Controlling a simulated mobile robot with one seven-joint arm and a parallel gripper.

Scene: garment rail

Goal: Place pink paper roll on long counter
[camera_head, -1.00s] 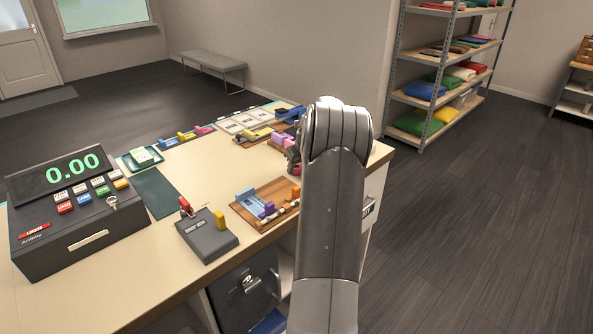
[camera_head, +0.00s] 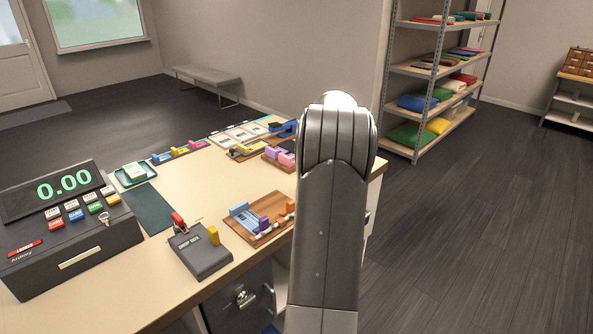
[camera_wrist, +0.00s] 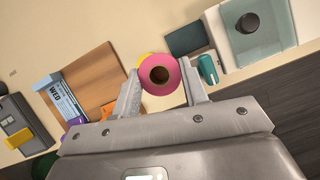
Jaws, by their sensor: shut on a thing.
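The pink paper roll (camera_wrist: 160,74) is between the fingers of my gripper (camera_wrist: 165,88) in the wrist view, its round end with a dark core hole facing the camera. The gripper is shut on it. Below it in that view is the cream top of the long counter; I cannot tell whether the roll touches it. In the head view, the long counter (camera_head: 190,185) stretches from the lower left to the middle. My arm hides the gripper and the roll there.
A black register (camera_head: 70,225) stands at the counter's left. A grey device (camera_head: 201,251) and a wooden tray (camera_head: 262,222) sit near the front edge. Pink blocks (camera_head: 281,155) and other small items line the back. The counter's middle is largely clear. A metal shelf (camera_head: 435,70) stands behind.

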